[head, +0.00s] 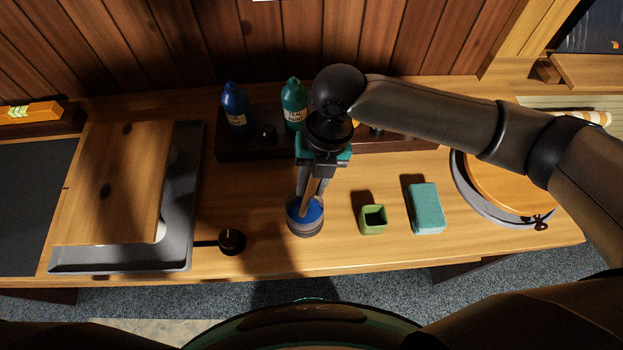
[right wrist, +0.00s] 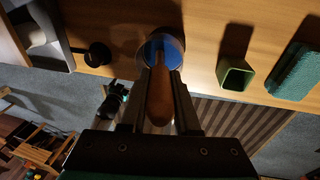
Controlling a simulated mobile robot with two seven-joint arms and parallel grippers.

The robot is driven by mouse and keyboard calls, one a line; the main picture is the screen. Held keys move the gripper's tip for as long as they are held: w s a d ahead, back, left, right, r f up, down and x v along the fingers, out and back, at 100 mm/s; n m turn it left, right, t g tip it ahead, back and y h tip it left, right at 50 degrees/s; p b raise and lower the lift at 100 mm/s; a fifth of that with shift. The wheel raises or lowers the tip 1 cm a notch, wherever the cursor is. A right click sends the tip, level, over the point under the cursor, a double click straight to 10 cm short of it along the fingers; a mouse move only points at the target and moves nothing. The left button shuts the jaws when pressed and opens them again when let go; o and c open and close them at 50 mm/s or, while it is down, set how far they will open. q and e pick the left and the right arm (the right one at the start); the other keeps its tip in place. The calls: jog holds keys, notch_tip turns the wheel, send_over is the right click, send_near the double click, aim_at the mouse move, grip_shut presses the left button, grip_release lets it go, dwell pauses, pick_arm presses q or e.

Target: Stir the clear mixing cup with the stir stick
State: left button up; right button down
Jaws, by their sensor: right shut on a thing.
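The clear mixing cup (head: 305,229) stands upright on the workbench and holds blue liquid. It also shows in the right wrist view (right wrist: 172,44). My right gripper (head: 312,190) is above the cup, pointing down, and is shut on the wooden stir stick (head: 301,185). In the right wrist view the stick (right wrist: 160,97) lies between the two fingers (right wrist: 160,100) and extends toward the cup. Its lower end appears to be inside the cup, over the blue, but how deep it goes cannot be told. My left gripper is not in view.
A blue bottle (head: 235,108) and a teal paint bottle (head: 293,103) stand in a dark rack (head: 245,148) behind. A green square cup (head: 372,219) and a teal sponge (head: 425,208) are to the right. A grey tray (head: 185,200) with a board (head: 110,190) lies left, a dark knob (head: 231,241) nearer.

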jog(key=shift+w+d+r+p, duration=0.15)
jog(key=shift+d+r+p, duration=0.1)
jog(key=shift+r+p, duration=1.2)
jog(key=shift+w+d+r+p, duration=0.15)
jog(key=shift+d+r+p, duration=0.1)
jog(key=shift+r+p, duration=1.2)
jog(key=shift+w+d+r+p, duration=0.15)
jog(key=shift+d+r+p, duration=0.1)
jog(key=shift+r+p, duration=1.2)
jog(key=shift+r+p, duration=0.4)
jog(key=shift+r, duration=2.05)
